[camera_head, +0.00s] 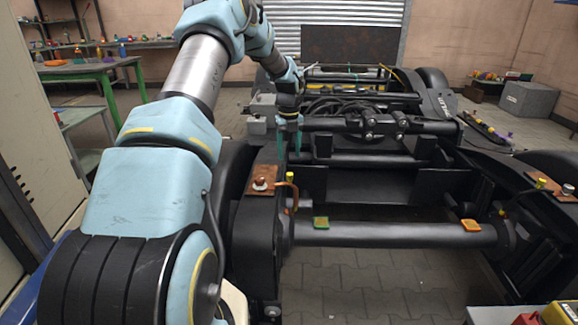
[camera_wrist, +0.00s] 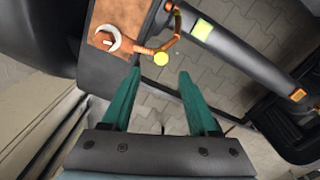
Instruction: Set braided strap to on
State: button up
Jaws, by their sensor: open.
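The braided strap (camera_head: 294,197) is a copper-orange band. In the wrist view the strap (camera_wrist: 176,40) runs from a rusty copper plate (camera_wrist: 128,18) and bends round towards the dark axle. A round yellow knob (camera_wrist: 162,59) sits by its bend, and a silver ring lies around the bolt on the plate. In the head view the plate (camera_head: 265,171) lies on the near left frame beam. My gripper (camera_head: 290,150) is open and empty, with green fingers, above the beam and beyond the strap. In the wrist view my gripper (camera_wrist: 160,72) has its fingertips spread below the knob in the picture.
A dark axle tube (camera_head: 390,235) crosses the frame, with a green-yellow block (camera_head: 321,223) and an orange block (camera_head: 471,225) on it. Another rusty plate (camera_head: 550,184) is on the right beam. Paved floor shows between the beams.

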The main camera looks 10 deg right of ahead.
jog(key=shift+r, duration=1.4)
jog(key=s+a+r+n+p, duration=0.2)
jog(key=s+a+r+n, duration=0.2)
jog(key=s+n, duration=0.6)
jog(key=s+a+r+n+t+p, duration=0.1)
jog(key=s+a+r+n, duration=0.3)
jog(key=s+a+n, duration=0.4)
jog(key=s+a+r+n+p, duration=0.3)
jog(key=s+a+n, duration=0.3)
jog(key=s+n, duration=0.7)
jog(key=shift+s+r+n+t, duration=0.3)
jog(key=shift+s+r+n, duration=0.1)
jog(key=shift+r+n, duration=0.4)
jog(key=shift+o, duration=0.4)
jog(key=shift+f, duration=0.1)
